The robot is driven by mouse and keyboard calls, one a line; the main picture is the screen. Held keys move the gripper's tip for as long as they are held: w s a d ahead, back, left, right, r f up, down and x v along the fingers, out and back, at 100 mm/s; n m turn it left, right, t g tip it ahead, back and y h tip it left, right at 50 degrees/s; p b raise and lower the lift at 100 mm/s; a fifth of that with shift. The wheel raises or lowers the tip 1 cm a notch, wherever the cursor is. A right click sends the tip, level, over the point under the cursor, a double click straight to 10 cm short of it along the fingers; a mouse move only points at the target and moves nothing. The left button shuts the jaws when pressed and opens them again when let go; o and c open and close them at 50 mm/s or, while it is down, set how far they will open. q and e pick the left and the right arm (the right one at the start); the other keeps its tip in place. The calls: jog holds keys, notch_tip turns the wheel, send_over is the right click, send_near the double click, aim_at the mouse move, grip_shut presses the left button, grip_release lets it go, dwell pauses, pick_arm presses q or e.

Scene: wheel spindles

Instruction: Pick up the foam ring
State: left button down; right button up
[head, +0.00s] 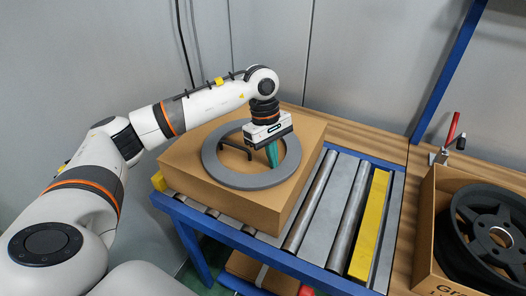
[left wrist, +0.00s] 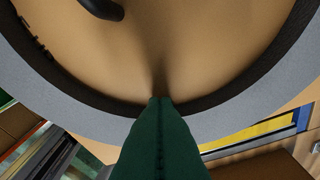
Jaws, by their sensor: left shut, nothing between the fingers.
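The grey foam ring (head: 211,159) lies flat on top of a brown cardboard box (head: 240,204) in the head view. My left gripper (head: 272,158) points down over the ring's opening, near its right inner side. In the left wrist view its green fingers (left wrist: 158,102) are together and empty, with the tips over the near part of the ring (left wrist: 218,122). Whether the fingertips touch the ring or the box I cannot tell. My right gripper is not in view.
The box stands on a roller conveyor (head: 318,200) with a blue frame and a yellow strip (head: 370,224). At right, an open carton (head: 428,234) holds a black wheel (head: 485,232). A red-handled clamp (head: 452,130) stands behind it. Grey walls close off the back.

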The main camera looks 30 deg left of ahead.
pick_arm(q)
jog(key=shift+s+d, duration=0.1)
jog(key=shift+d, duration=0.15)
jog(key=shift+a, duration=0.1)
jog(key=shift+r, duration=0.1)
